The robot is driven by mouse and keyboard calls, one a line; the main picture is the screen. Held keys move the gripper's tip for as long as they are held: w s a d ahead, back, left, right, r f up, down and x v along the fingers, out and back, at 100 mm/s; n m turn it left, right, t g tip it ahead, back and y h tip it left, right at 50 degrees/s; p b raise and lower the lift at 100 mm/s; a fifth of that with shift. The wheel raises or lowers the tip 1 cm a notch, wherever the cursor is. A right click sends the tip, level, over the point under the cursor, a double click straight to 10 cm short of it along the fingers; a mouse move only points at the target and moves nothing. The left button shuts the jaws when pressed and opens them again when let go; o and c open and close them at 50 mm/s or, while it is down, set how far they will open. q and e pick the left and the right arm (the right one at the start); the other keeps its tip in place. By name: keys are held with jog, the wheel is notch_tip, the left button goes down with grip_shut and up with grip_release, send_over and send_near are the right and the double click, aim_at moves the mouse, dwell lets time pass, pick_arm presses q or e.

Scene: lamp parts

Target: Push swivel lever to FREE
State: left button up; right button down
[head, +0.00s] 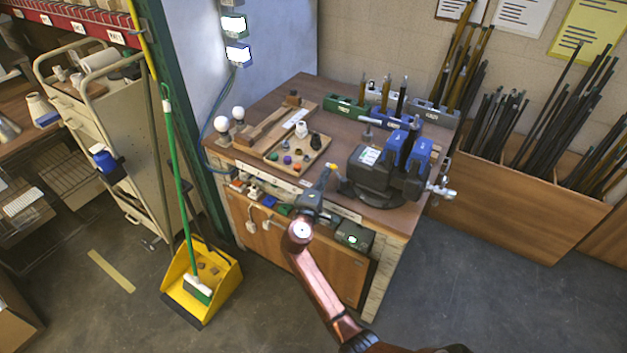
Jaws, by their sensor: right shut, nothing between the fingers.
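A dark bench vise (378,182) with blue jaw covers (417,152) stands at the right front of the wooden workbench (345,105). A silver screw end and handle (441,189) stick out on its right. My right gripper (326,184) reaches in from below at the bench's front edge, just left of the vise base. Its fingers are shut and hold nothing. The swivel lever is too small and too covered by the gripper to make out clearly, so I cannot tell its position or whether the fingers touch it. My left gripper is not in view.
A wooden tray (262,148) with small coloured knobs and two white bulbs (223,123) are left of the vise. Green and grey holders with rods stand behind it. Rod bins (530,215) stand at right.

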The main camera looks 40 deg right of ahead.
jog(key=shift+d, duration=0.4)
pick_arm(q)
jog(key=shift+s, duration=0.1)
pick_arm(e)
jog(key=shift+w+d+r, duration=0.1)
jog(key=shift+w, duration=0.05)
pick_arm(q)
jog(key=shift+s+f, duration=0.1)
pick_arm(e)
jog(key=shift+d, duration=0.1)
jog(key=a, duration=0.1)
jog(key=w+a, duration=0.1)
jog(key=a, duration=0.2)
jog(key=shift+w+a, duration=0.25)
jog(key=shift+w, duration=0.1)
pick_arm(q)
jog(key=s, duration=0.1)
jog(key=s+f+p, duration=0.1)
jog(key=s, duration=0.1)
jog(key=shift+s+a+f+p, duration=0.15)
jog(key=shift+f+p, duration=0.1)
jog(key=shift+p, duration=0.15)
pick_arm(e)
jog(key=w+v, duration=0.1)
jog(key=v, duration=0.8)
jog(key=shift+a, duration=0.45)
jog(key=shift+w, duration=0.1)
